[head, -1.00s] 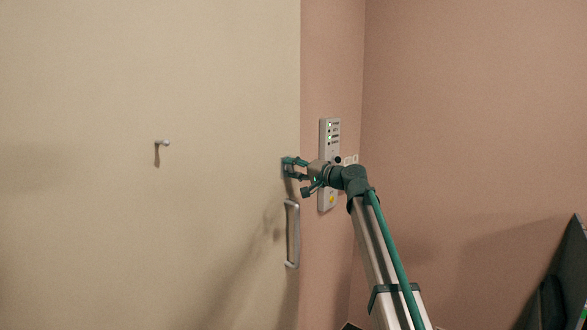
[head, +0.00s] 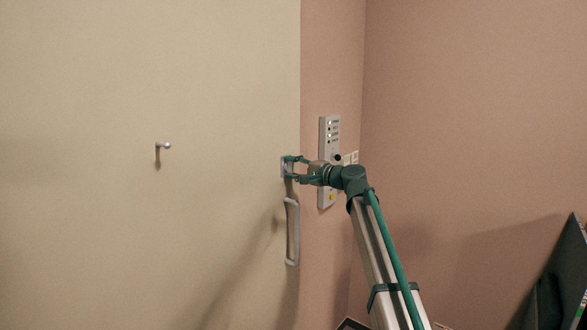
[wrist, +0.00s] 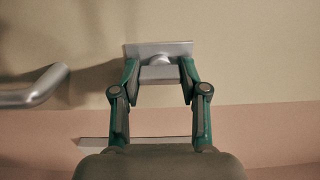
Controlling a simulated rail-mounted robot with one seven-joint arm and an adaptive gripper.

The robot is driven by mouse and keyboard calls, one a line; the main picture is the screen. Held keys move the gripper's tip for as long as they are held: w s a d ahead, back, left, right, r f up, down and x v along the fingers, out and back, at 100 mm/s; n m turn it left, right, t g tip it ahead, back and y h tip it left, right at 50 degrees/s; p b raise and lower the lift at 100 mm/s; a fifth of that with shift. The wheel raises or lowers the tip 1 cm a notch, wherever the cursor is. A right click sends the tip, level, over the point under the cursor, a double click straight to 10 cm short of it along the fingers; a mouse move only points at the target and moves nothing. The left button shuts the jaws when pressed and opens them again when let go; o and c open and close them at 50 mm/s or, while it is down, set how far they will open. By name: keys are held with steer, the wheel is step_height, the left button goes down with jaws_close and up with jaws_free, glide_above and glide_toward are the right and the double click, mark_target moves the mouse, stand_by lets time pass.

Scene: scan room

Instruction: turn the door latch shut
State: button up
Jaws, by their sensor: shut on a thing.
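The door latch is a small grey metal plate (wrist: 160,48) with a turn-piece (wrist: 158,73) in front of it, seen in the wrist view. In the head view the latch plate (head: 285,167) sits near the right edge of the pale door (head: 210,80), just above the handle. My gripper (head: 290,167) is at the latch, and its two green fingers sit on either side of the turn-piece, shut on it. In the wrist view my gripper (wrist: 158,72) hides little of the latch. The turn-piece lies level across that picture.
A grey bar handle (head: 292,232) is on the door just below the latch. A coat hook (head: 163,146) sticks out at the left. A dark screen (head: 568,280) stands at lower right.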

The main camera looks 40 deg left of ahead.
steer(key=o, duration=1.1)
steer(key=shift+o, duration=0.2)
steer(key=d, duration=1.2)
steer(key=shift+w, duration=0.2)
